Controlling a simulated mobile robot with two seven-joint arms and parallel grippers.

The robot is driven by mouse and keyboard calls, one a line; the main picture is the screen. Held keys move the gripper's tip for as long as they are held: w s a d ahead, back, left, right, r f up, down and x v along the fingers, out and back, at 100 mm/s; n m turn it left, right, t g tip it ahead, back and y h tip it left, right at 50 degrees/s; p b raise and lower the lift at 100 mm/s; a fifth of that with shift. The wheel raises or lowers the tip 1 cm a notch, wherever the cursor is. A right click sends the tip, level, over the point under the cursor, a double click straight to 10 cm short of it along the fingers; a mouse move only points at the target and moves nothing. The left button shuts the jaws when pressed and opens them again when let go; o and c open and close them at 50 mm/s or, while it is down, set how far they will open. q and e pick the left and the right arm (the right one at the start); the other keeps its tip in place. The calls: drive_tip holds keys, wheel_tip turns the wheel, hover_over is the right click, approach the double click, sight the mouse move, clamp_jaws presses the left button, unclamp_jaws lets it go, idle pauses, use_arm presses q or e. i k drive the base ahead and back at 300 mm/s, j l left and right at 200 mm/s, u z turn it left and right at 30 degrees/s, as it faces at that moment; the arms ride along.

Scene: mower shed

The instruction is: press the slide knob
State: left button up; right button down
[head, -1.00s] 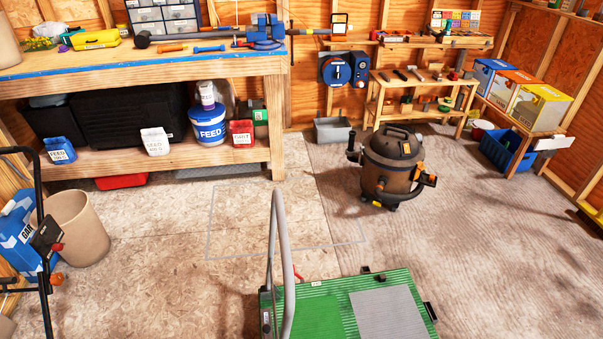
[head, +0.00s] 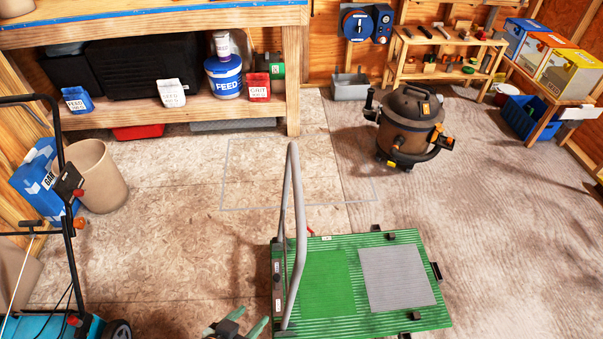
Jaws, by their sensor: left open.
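No part is plainly marked as the slide knob, and I cannot tell which one it is. A green ribbed platform (head: 345,316) with a tall grey bar handle (head: 298,215) stands at the lower middle of the head view. Small black fittings sit on its edges, one on the far edge (head: 390,236) and one on the right edge (head: 436,271). My left gripper (head: 241,325) shows at the bottom edge, left of the platform. Its greenish fingers are apart and empty, partly cut off by the frame. My right gripper is not in view.
A shop vacuum (head: 410,125) stands beyond the platform. A workbench (head: 150,35) lines the back left. The floor between is clear.

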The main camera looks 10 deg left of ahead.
sight(276, 277)
drive_tip(key=j+u, duration=0.25)
drive_tip(key=u, duration=0.3)
drive_tip(key=z, duration=1.1)
drive_tip(key=j+z, duration=0.4)
drive_tip(key=k+j+z, duration=0.1)
drive_tip(key=z, duration=0.35)
drive_tip(key=k+j+z, duration=0.1)
drive_tip(key=j+z, duration=0.15)
drive_tip(key=z, duration=0.15)
drive_tip(key=k+j+z, duration=0.1)
drive_tip(key=z, duration=0.35)
drive_tip(key=k+j+z, duration=0.1)
drive_tip(key=z, duration=0.4)
drive_tip(key=k+j+z, duration=0.1)
drive_tip(key=z, duration=0.35)
drive_tip(key=k+j+z, duration=0.15)
drive_tip(key=z, duration=0.3)
drive_tip(key=k+j+z, duration=0.1)
drive_tip(key=z, duration=0.35)
drive_tip(key=k+z, duration=0.2)
drive_tip(key=z, duration=0.25)
